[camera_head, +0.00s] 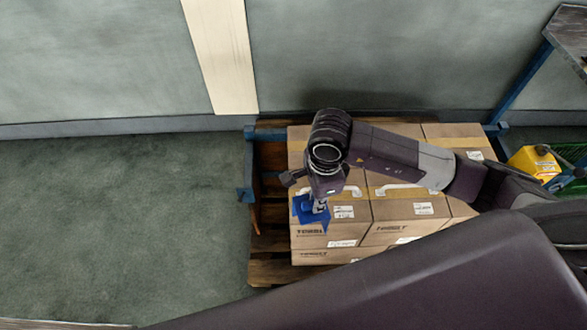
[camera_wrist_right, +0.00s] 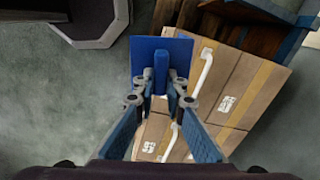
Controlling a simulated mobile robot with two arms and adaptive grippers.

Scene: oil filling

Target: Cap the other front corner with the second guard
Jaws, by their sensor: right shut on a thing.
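My right gripper (camera_head: 319,197) is shut on a blue corner guard (camera_head: 309,214) at the front left corner of the stacked cartons (camera_head: 345,233). In the right wrist view, the fingers (camera_wrist_right: 161,92) pinch the raised rib of the guard (camera_wrist_right: 145,50). Its flat blue plate lies beyond the fingertips, with the cartons (camera_wrist_right: 240,90) to its right and below. I cannot tell whether the guard touches the carton corner. The front right corner of the stack is hidden behind my dark arm, and no other guard shows. My left gripper is not in view.
The cartons stand on a wooden pallet (camera_head: 268,273), with a blue post (camera_head: 247,180) at its left side. A yellow container (camera_head: 533,163) stands at the right near a blue-legged bench (camera_head: 567,35). The floor (camera_head: 120,220) left of the pallet is clear.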

